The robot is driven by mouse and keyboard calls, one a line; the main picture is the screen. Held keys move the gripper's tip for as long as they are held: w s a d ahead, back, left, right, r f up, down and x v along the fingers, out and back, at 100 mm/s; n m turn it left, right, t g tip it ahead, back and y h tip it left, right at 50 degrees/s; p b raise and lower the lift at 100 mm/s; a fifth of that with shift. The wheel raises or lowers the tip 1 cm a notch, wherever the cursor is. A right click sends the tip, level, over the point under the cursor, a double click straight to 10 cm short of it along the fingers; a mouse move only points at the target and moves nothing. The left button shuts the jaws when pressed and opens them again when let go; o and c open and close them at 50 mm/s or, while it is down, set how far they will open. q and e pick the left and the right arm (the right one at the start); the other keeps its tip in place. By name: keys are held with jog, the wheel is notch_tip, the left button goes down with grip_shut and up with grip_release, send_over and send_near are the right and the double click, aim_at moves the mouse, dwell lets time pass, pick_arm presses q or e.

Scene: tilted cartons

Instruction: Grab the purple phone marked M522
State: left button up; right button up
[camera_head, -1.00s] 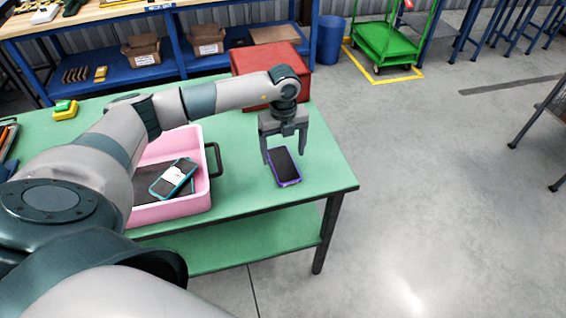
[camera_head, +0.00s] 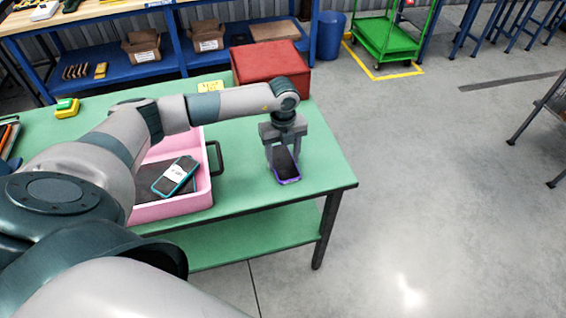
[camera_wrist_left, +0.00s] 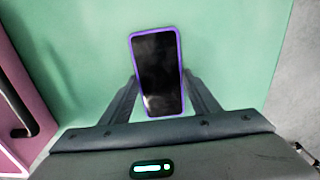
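The purple-edged phone (camera_head: 286,168) is at the right part of the green table, its dark face showing; no M522 marking is readable on it. My left gripper (camera_head: 282,156) points down at it. In the left wrist view the phone (camera_wrist_left: 158,75) lies between the two fingertips (camera_wrist_left: 160,80), which meet its long sides with no clear gap. The gripper looks shut on the phone. I cannot tell how far the phone is off the table. My right gripper is not in view.
A pink bin (camera_head: 172,211) holding a teal-edged phone (camera_head: 175,176) and a dark item stands left of the gripper. A red box (camera_head: 270,66) is behind it. A yellow note (camera_head: 210,86) lies beside the red box. The table's right edge is close to the phone.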

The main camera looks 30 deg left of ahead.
aim_at(284, 162)
pick_arm(q)
jog(key=shift+c, duration=0.6)
jog(key=shift+r, duration=0.15)
jog(key=shift+r+b, duration=0.6)
jog(key=shift+r, duration=0.05)
jog(key=shift+d+r+b, duration=0.25)
jog(key=shift+r+b, duration=0.45)
jog(key=shift+r, duration=0.55)
jog(key=s+d+r+b, duration=0.3)
jog(key=d+r, duration=0.4)
jog(key=d, duration=0.3)
jog(key=shift+s+d+b, duration=0.3)
jog(key=shift+s+b, duration=0.05)
jog(key=shift+s, duration=0.05)
